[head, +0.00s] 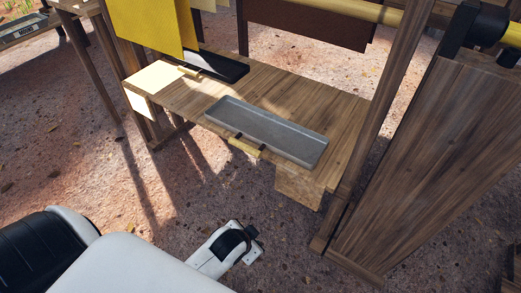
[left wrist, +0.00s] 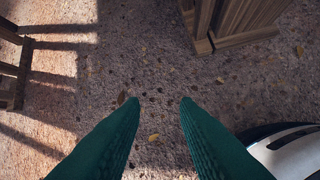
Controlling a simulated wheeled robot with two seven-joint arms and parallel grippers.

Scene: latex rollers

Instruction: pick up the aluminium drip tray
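The aluminium drip tray (head: 266,134) is a long, shallow grey tray. It lies on the wooden bench (head: 330,105) in the head view, along the near edge. A short yellow bar with dark brackets (head: 246,147) shows at its near long side. My left gripper (left wrist: 160,100) shows as two green ribbed fingers, spread apart with nothing between them, above the ground. A white and black part of mine (head: 228,249) is in the head view below the bench, apart from the tray. The tray is not visible in the left wrist view. My right gripper is not in view.
A dark tray (head: 218,66) and a pale yellow sheet (head: 155,77) are farther back on the bench. Yellow sheets (head: 150,25) hang above its left end. A wooden post and panel (head: 425,160) stand at the right. The ground before the bench is clear.

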